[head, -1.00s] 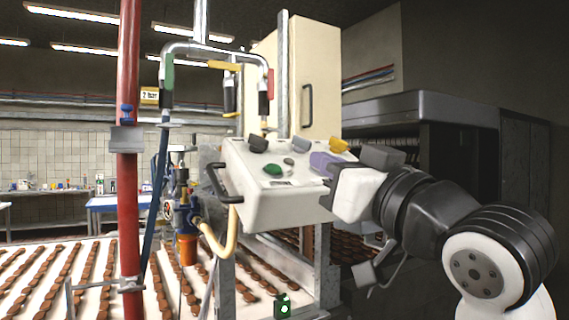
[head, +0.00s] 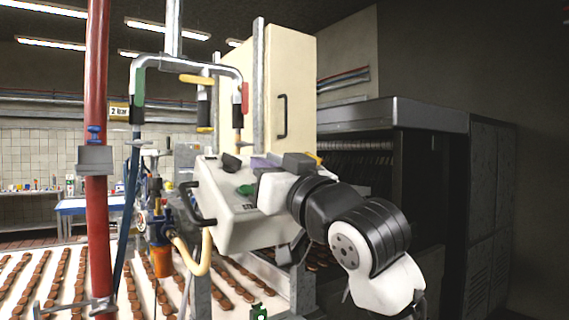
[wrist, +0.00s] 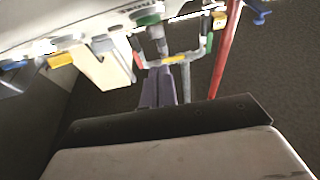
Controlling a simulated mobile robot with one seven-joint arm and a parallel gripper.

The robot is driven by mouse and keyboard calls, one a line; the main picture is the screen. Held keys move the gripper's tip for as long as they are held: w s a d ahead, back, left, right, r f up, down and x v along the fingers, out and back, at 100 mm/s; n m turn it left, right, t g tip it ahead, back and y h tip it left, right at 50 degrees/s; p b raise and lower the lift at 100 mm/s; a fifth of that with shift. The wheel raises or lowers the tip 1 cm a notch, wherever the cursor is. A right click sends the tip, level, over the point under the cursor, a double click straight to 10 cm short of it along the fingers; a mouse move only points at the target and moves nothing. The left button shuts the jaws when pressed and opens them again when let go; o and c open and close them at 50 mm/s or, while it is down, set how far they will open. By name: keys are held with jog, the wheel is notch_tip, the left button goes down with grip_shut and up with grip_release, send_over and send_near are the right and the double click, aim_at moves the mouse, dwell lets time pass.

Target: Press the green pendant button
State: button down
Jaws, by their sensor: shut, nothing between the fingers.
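The white pendant box (head: 228,232) hangs in the middle of the head view, its sloped panel facing up. The green button (head: 245,190) is a round knob on that panel. In the wrist view the green button (wrist: 147,20) shows near the top, just beyond my fingertips. My gripper (head: 264,162) has purple-grey fingers and hovers over the panel, right of and behind the green button. In the wrist view my gripper (wrist: 160,70) is shut and empty, with a visible gap to the button. My wrist hides the panel's right part.
A black knob (head: 231,162) is on the panel's far side, and a yellow one (head: 315,157) shows behind my wrist. A black handle (head: 198,205) sticks out at the box's left. A red post (head: 96,230) stands farther left. A dark machine (head: 400,115) stands at right.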

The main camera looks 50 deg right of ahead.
aim_at(257, 212)
jog(key=w+f, duration=0.1)
jog(key=w+f+p, duration=0.1)
jog(key=f, duration=0.1)
jog(key=shift+w+d+f, duration=0.15)
jog(key=shift+d, duration=0.05)
jog(key=shift+f, duration=0.1)
